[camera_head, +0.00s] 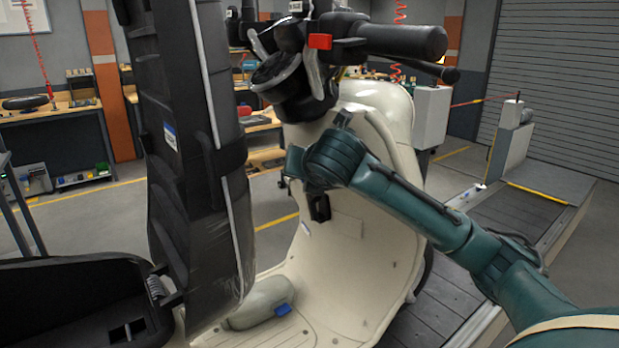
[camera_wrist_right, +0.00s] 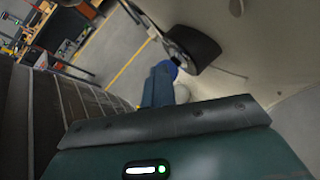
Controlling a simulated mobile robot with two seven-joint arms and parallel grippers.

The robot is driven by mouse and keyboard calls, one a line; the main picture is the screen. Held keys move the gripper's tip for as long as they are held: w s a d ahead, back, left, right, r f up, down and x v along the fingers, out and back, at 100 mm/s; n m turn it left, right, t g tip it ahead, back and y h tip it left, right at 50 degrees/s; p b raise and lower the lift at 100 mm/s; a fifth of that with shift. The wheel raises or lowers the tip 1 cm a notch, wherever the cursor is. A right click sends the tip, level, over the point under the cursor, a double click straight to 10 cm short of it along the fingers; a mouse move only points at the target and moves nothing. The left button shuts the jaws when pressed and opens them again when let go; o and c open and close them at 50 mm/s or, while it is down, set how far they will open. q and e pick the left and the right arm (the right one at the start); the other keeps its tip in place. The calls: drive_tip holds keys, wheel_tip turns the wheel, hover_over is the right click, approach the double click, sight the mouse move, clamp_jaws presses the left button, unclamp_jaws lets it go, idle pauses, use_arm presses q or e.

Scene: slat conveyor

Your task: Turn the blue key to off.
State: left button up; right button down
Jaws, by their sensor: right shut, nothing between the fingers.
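My right arm comes in from the right in the head view, and my right gripper (camera_head: 297,165) is in front of the cream scooter leg shield (camera_head: 350,235), below the handlebar. In the right wrist view the shut fingers of this gripper (camera_wrist_right: 159,84) reach to a bright blue piece (camera_wrist_right: 170,69) that looks like the key. The fingers partly cover it, so I cannot tell its angle or whether they touch it. A black part (camera_wrist_right: 195,46) is right beside the blue piece. I cannot make out the key in the head view. My left gripper is out of view.
The handlebar (camera_head: 400,42) with a red switch is above my gripper. The raised black seat (camera_head: 190,140) stands close on the left. A beige bottle-like object (camera_head: 262,300) and a small blue item (camera_head: 283,310) are on the footboard. Slatted conveyor (camera_head: 500,215) lies right.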

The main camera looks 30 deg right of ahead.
drive_tip(key=v, duration=0.7)
drive_tip(key=shift+r, duration=0.3)
idle(0.3)
drive_tip(key=shift+f, duration=0.1)
idle(0.3)
